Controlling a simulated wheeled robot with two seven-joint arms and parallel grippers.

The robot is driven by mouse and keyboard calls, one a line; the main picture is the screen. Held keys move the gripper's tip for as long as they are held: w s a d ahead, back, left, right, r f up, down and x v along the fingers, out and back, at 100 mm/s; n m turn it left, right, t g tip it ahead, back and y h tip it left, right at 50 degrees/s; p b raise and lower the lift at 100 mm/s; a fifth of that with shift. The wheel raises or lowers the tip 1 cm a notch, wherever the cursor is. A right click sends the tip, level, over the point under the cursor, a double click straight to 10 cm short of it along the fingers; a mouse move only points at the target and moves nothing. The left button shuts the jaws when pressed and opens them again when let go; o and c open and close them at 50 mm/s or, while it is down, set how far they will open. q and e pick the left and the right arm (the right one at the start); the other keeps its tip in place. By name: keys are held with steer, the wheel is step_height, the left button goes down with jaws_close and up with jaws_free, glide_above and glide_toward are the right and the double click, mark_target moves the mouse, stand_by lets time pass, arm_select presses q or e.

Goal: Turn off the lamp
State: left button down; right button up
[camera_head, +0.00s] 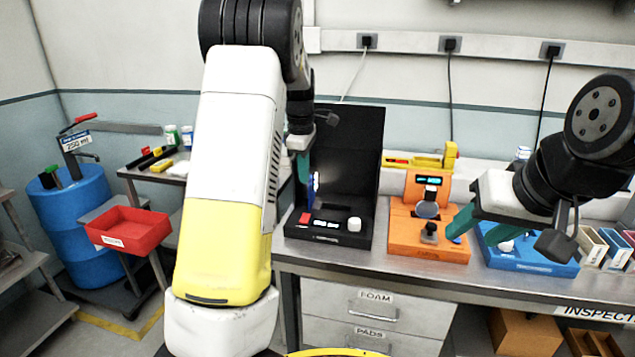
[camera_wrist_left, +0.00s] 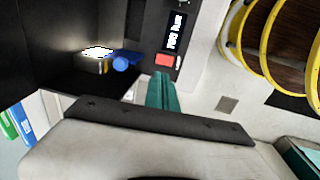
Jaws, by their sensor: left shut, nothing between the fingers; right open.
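A black station (camera_head: 365,150) with a tall back panel stands on the bench. Inside it a lamp (camera_wrist_left: 97,52) glows white, with a blue round part (camera_wrist_left: 125,62) beside it; the glow (camera_head: 316,177) shows small in the head view. A red button (camera_head: 305,217) is on the station's front, and it also shows in the left wrist view (camera_wrist_left: 168,60) next to a small lit display (camera_wrist_left: 175,32). My left gripper (camera_wrist_left: 162,78) is shut and empty, its fingertips close to the red button; contact cannot be told. My right gripper (camera_head: 470,234) is open over the bench.
A white knob (camera_head: 354,224) sits on the station's front right. An orange device (camera_head: 430,245) and a blue tray (camera_head: 530,262) stand to the right, near my right gripper. A red bin (camera_head: 130,228) and blue drum (camera_head: 70,215) are at the left.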

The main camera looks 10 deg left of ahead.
mark_target(307, 216)
arm_select(q)
steer(key=f, duration=0.4)
steer(key=w+f, duration=0.1)
steer(key=f, duration=0.7)
steer(key=shift+w+f, duration=0.1)
steer(key=shift+w, duration=0.15)
steer(key=shift+f, duration=0.25)
steer(key=shift+s, duration=0.2)
steer(key=shift+s+r, duration=0.15)
steer(key=shift+s, duration=0.4)
